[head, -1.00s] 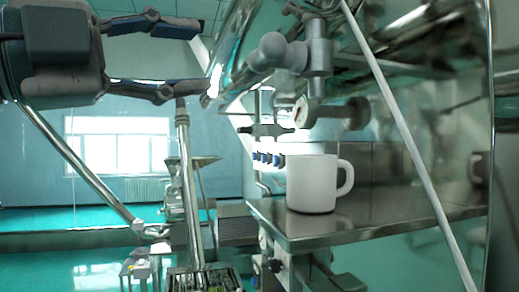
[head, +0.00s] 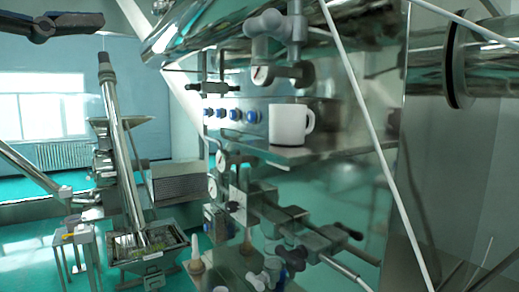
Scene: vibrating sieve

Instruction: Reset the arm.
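My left gripper (head: 62,25) is at the top left corner of the head view, cut off by the frame edge. Only one dark finger shows, with no other finger against its tip. It is empty and well apart from the mug and the machine. The rest of my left arm is out of view. My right gripper is not in view.
A white mug (head: 287,126) stands upright on a steel shelf (head: 325,150) of the machine. Blue knobs (head: 236,115) and gauges are beside it. An inclined tube conveyor (head: 121,160) and a small stool-like table (head: 75,236) stand at left. Floor shows at far left.

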